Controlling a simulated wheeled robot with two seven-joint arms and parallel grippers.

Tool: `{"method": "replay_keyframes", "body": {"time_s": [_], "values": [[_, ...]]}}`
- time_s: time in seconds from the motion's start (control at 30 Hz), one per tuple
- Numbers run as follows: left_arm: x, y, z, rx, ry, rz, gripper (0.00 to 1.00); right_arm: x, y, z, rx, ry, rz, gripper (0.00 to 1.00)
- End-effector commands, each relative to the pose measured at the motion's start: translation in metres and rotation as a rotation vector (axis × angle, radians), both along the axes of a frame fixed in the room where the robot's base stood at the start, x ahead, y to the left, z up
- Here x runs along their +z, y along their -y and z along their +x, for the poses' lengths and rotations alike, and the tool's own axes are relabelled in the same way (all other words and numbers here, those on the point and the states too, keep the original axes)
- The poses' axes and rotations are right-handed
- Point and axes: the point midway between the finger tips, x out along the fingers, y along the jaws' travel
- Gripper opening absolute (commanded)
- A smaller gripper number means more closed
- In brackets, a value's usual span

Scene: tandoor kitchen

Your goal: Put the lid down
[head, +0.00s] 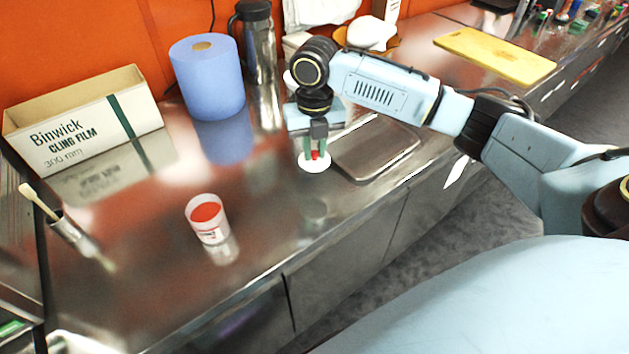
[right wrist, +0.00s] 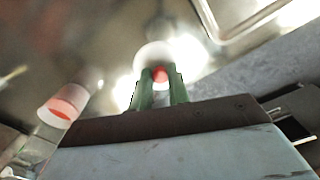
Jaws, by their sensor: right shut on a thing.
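The lid (head: 314,166) is a white disc with a small red part on top. My right gripper (head: 315,155) is shut on its red part, with the green fingers pointing down. The lid also shows in the right wrist view (right wrist: 155,52), between and beyond the green fingers (right wrist: 160,85). I cannot tell whether the lid touches the counter or hangs just above it. An open white tub with red contents (head: 207,218) stands upright on the counter, left of the gripper. It also shows in the right wrist view (right wrist: 62,108). My left gripper is not in view.
A metal tray (head: 375,148) lies just right of the lid. A cling film box (head: 85,120), a blue paper roll (head: 207,78) and a dark flask (head: 258,45) stand behind. A brush in a holder (head: 70,230) is at left. The steel counter (head: 150,270) is clear around the tub.

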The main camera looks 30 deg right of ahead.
Motion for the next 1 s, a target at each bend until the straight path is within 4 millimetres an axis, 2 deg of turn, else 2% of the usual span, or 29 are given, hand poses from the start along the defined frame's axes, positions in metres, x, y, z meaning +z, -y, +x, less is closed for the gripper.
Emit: {"method": "replay_keyframes", "body": {"time_s": [0.1, 0.37, 0.57, 0.97, 1.0], "values": [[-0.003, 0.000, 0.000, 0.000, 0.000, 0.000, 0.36, -0.023, 0.000, -0.001, -0.001, -0.004, -0.001, 0.00], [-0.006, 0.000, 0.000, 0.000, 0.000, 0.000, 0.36, -0.053, 0.000, -0.001, -0.002, -0.003, -0.001, 0.00], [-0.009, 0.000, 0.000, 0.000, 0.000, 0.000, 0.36, -0.085, 0.000, -0.001, -0.002, -0.002, 0.000, 0.00], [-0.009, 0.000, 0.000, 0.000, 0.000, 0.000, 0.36, -0.090, 0.000, 0.000, -0.002, 0.000, -0.001, 0.00], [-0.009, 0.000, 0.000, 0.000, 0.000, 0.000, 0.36, -0.091, 0.000, 0.000, -0.002, 0.001, -0.001, 0.20]]}}
